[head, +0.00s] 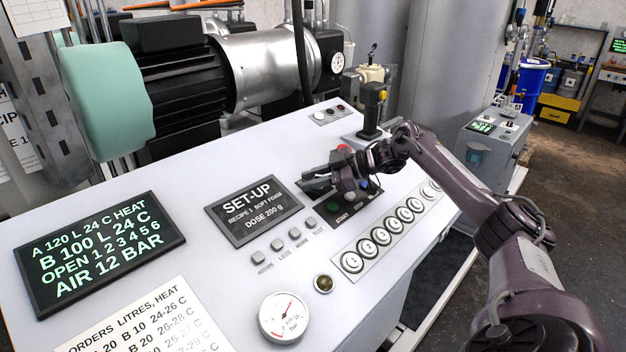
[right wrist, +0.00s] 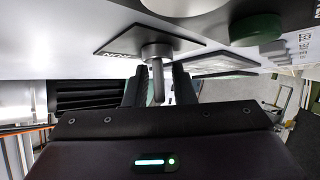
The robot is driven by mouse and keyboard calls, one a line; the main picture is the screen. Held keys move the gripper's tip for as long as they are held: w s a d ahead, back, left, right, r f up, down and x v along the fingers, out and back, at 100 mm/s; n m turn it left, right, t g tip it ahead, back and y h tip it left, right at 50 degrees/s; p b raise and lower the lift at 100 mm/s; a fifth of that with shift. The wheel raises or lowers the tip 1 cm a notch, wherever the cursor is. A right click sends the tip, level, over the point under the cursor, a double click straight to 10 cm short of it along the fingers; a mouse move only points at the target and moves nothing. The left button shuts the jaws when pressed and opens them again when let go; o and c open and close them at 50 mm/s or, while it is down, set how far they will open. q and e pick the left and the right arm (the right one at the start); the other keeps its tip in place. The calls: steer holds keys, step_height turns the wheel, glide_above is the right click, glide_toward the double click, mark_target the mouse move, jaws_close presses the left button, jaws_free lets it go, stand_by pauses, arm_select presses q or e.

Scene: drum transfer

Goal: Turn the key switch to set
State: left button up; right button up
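The key switch (right wrist: 157,52) shows in the right wrist view as a round metal barrel on a dark, lettered plate, with a narrow key (right wrist: 157,85) sticking out of it. My right gripper (right wrist: 157,90) has one dark finger on each side of the key, with a visible gap to each, so it is open around the key. In the head view my right gripper (head: 316,186) is low over the control panel, just right of the SET-UP display (head: 252,211), and hides the key switch. The display reads SET-UP. My left gripper is not in view.
A green START button (head: 334,206) sits close to the gripper; it also shows in the right wrist view (right wrist: 257,28). A row of numbered round buttons (head: 380,236) and a joystick with a yellow button (head: 373,108) are nearby. A pressure gauge (head: 285,317) is at the panel's front.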

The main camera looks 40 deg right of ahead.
mark_target(337, 196)
steer(key=shift+o, duration=0.3)
steer(key=shift+d, duration=0.1)
steer(key=shift+s+d+b, duration=0.25)
steer(key=shift+b, duration=0.05)
steer(key=b+v, duration=0.2)
steer(key=v, duration=0.3)
steer(key=shift+s+d+r, duration=0.15)
steer(key=shift+s+d, duration=0.05)
steer(key=shift+s, duration=0.05)
steer(key=shift+s+d+r, duration=0.35)
steer(key=shift+s, duration=0.1)
